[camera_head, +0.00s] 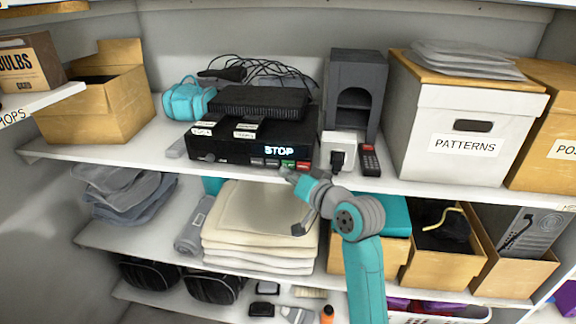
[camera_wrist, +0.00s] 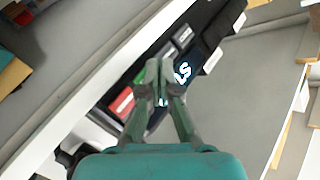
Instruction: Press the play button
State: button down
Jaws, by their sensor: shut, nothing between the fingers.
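A black player (camera_head: 230,149) stands on the upper shelf with its lit display (camera_head: 279,150) reading "STOP". Along its lower front are small buttons: two grey ones, a green button (camera_head: 288,164) and a red button (camera_head: 304,166). Their markings are too small to read. In the wrist view the green button (camera_wrist: 140,76) is partly behind my fingers, and the red button (camera_wrist: 122,103) lies to their left. My gripper (camera_head: 286,172) is shut and empty, its tips just in front of the player near the green button. I cannot tell whether they touch it.
A white plug adapter (camera_head: 338,148) and a small dark remote (camera_head: 370,160) lie right of the player. A grey tower (camera_head: 357,85) and a white PATTERNS box (camera_head: 460,125) stand farther right. The shelf edge (camera_head: 220,162) runs below the player, above folded towels (camera_head: 262,215).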

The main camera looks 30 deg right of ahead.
jog(key=shift+w+d, duration=0.15)
jog(key=shift+w, duration=0.05)
jog(key=shift+w+d, duration=0.1)
jog(key=shift+w, duration=0.05)
jog(key=shift+w+d, duration=0.25)
jog(key=shift+w, duration=0.05)
dwell(1.0)
jog(key=shift+a, duration=0.1)
jog(key=shift+s+a, duration=0.35)
jog(key=shift+s, duration=0.3)
jog(key=s+a, duration=0.1)
jog(key=s, duration=0.1)
jog(key=s+a, duration=0.2)
dwell(0.7)
dwell(0.7)
